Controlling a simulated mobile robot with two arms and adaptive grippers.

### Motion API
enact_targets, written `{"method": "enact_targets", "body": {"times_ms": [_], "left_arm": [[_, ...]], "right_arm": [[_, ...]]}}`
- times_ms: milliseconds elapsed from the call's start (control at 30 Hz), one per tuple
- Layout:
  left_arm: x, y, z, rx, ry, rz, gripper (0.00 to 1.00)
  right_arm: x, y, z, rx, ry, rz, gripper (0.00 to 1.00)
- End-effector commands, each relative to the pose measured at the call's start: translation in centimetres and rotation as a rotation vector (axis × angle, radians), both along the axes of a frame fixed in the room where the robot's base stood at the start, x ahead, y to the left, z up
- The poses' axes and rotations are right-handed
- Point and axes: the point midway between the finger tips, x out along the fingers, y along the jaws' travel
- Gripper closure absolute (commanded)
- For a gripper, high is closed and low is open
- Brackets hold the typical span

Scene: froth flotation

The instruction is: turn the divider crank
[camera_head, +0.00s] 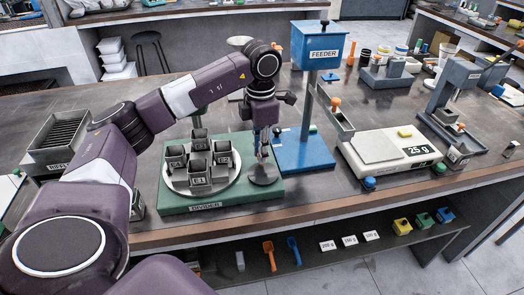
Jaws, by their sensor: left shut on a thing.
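The divider (208,208) is a green base on the bench, labelled DIVIDER, with a white round turntable (181,189) bearing several square grey cups. At its right end, the divider crank (264,177) shows as a round grey disc with an upright part above it. My left gripper (263,148) points down over this disc and is shut on the crank's upright part. The gripper's fingers hide most of what they hold. My right gripper is not in view.
The blue feeder (318,50) stands just behind and right of the divider. A white scale (390,150) reading 25 g is further right. A grey slotted box (62,138) is at the left. A lower shelf (340,262) holds scoops and coloured blocks. Bench front between divider and scale is mostly clear.

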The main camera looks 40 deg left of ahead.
Motion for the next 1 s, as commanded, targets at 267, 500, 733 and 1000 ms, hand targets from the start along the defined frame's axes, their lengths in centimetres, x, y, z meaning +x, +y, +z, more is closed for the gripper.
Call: {"method": "enact_targets", "body": {"times_ms": [267, 500, 733, 1000], "left_arm": [[0.14, 0.1, 0.23, 0.0, -0.007, 0.012, 1.0], [0.16, 0.12, 0.25, 0.001, -0.009, 0.012, 0.79], [0.06, 0.07, 0.12, 0.0, -0.004, 0.01, 0.67], [0.11, 0.02, 0.84, -0.001, -0.005, 0.009, 0.67]], "right_arm": [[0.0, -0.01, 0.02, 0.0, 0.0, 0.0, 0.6], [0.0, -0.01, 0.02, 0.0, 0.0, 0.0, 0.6], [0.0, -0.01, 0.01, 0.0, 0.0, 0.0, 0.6], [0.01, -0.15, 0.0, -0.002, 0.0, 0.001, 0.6]]}}
